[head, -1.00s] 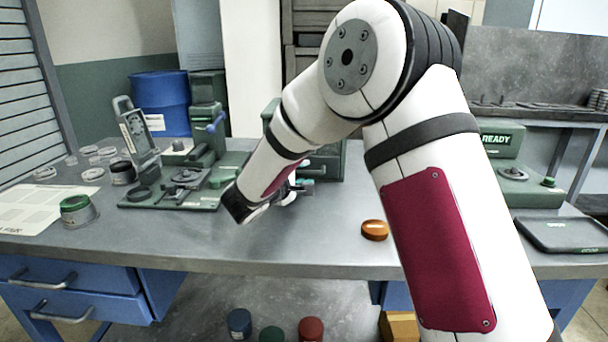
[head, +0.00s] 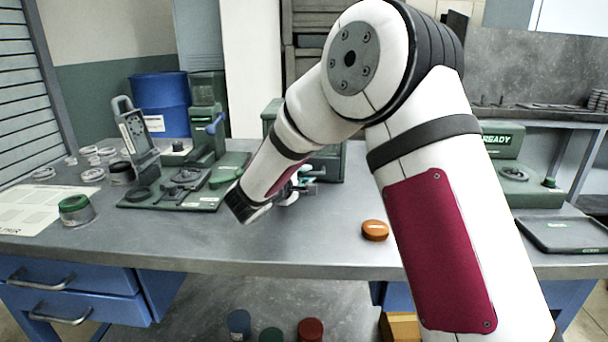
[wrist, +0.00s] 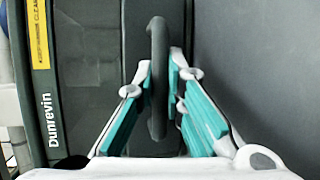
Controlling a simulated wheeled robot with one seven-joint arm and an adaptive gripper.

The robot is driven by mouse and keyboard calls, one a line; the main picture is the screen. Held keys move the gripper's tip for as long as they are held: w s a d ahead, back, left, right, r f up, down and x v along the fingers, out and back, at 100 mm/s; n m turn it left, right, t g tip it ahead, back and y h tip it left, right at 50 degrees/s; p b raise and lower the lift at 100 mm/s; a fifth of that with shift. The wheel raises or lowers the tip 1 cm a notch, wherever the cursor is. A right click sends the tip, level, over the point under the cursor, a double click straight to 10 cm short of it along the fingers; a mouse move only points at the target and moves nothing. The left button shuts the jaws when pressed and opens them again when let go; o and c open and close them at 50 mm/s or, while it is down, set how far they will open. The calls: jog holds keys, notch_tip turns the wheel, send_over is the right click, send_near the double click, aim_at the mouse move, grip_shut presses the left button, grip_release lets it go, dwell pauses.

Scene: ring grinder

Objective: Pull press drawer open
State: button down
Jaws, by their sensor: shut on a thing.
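The green press (head: 329,164) stands at the back of the bench, mostly hidden behind my arm in the head view. In the wrist view its dark front face (wrist: 88,75) fills the left half, with the name "Dunrevin" on its edge. A dark curved handle (wrist: 156,45) sticks out from that face. My gripper (wrist: 162,80) is shut on the handle, one finger with teal pads on each side of it. In the head view my gripper (head: 298,187) is partly hidden by my wrist. How far the drawer is out cannot be told.
A green fixture board (head: 180,196) with a lever press is left of my wrist. A green-lidded pot (head: 77,211) stands at the left, an orange round puck (head: 375,230) near the front edge, and a dark tray (head: 565,235) at the right.

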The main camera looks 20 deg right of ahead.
jog(key=s+a+b, duration=0.1)
jog(key=s+b, duration=0.1)
jog(key=s, duration=0.3)
jog(key=s+a+b, duration=0.2)
jog(key=s, duration=0.3)
jog(key=s+a+b, duration=0.1)
jog(key=s+b, duration=0.1)
jog(key=s, duration=0.2)
jog(key=shift+s+a, duration=0.4)
jog(key=c, duration=1.7)
grip_release()
jog(key=shift+o, duration=0.2)
jog(key=v, duration=1.2)
